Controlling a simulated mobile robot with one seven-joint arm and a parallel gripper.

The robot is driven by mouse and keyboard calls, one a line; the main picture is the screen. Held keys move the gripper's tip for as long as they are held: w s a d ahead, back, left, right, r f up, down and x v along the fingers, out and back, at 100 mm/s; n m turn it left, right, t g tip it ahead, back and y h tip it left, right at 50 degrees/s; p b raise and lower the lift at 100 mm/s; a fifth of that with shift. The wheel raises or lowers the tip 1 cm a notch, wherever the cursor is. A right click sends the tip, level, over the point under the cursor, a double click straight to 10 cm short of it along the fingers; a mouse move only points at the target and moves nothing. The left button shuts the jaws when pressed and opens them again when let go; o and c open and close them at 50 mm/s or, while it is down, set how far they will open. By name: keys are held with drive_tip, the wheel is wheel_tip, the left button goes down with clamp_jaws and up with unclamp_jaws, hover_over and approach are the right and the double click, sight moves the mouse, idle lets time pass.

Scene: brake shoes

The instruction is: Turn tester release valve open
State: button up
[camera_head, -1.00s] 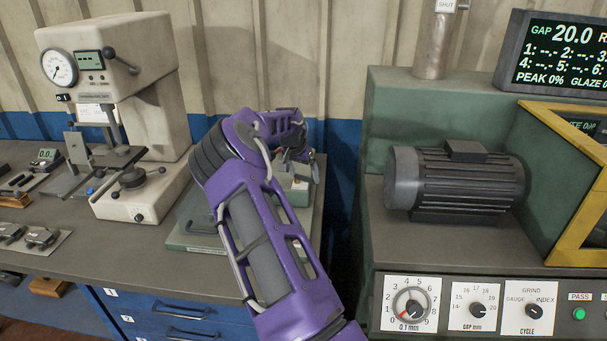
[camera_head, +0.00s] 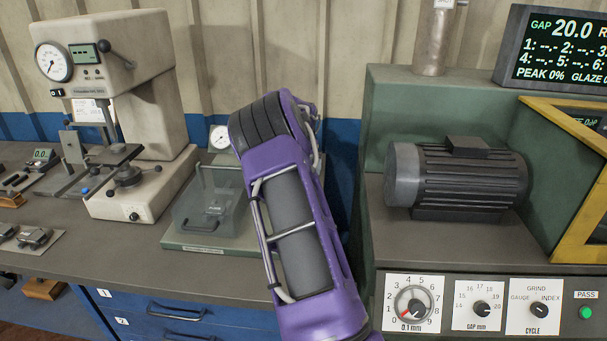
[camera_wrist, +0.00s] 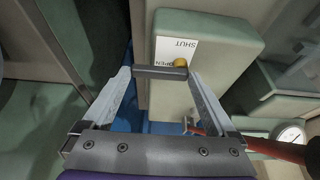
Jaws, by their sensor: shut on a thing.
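The tester (camera_head: 185,243) stands on the bench left of my arm, with a clear cover and a small round gauge (camera_head: 220,137). In the wrist view its release valve lever (camera_wrist: 155,73) is a short grey bar with a yellow end (camera_wrist: 181,63). A white label (camera_wrist: 174,50) beside it reads SHUT and OPEN; the yellow end lies next to the word OPEN. In the head view my arm hides the gripper and the lever.
A cream press (camera_head: 135,110) with a dial stands left of the tester. A green machine (camera_head: 375,150) with a dark motor (camera_head: 455,180) stands close on the right. A red rod (camera_wrist: 270,148) and the gauge (camera_wrist: 290,135) show near my right finger. Bare bench lies in front of the tester.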

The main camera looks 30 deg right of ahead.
drive_tip(key=o, duration=1)
drive_tip(key=v, duration=1.7)
drive_tip(key=shift+r+p, duration=0.3)
drive_tip(key=shift+p, duration=0.1)
